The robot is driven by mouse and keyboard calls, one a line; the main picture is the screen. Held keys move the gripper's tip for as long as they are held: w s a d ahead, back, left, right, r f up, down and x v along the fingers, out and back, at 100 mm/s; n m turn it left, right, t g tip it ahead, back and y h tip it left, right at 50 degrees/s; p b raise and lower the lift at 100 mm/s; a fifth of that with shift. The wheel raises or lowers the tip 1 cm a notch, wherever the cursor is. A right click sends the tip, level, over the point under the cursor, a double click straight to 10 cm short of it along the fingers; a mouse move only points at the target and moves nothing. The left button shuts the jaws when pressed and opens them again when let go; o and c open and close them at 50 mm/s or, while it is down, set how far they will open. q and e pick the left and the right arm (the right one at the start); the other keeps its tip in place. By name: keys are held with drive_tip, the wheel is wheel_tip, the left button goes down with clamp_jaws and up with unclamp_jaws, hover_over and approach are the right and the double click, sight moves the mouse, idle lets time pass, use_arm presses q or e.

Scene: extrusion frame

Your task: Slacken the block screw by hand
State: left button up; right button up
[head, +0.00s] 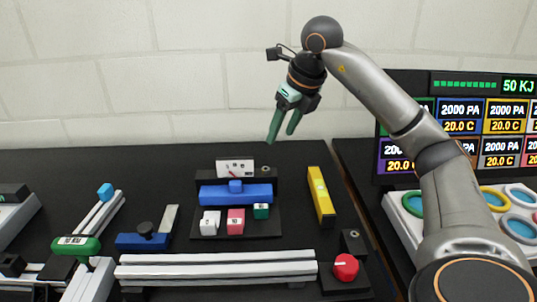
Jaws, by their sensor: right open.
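A blue block (143,241) with a round black knob screw (146,229) lies on the dark table left of centre, beside a grey metal strip. A blue bar (235,194) with a small blue knob (236,186) sits on a black stand in the middle. I cannot tell for sure which knob is the block screw. My right gripper (280,136) is open and empty, fingers pointing down, high above the back of the table. It is well apart from both knobs. My left gripper is not in view.
A yellow level (321,196) and a red knob box (346,267) stand at right. A display panel (460,112) and a tray of rings (470,212) are farther right.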

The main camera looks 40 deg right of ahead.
sight(268, 170)
drive_tip(key=b+x, duration=0.1)
drive_tip(key=x, duration=1.1)
drive_tip(key=shift+w+d+f, duration=0.1)
drive_tip(key=shift+w+f, duration=0.05)
drive_tip(key=shift+f, duration=0.05)
drive_tip(key=shift+c, duration=0.3)
clamp_jaws()
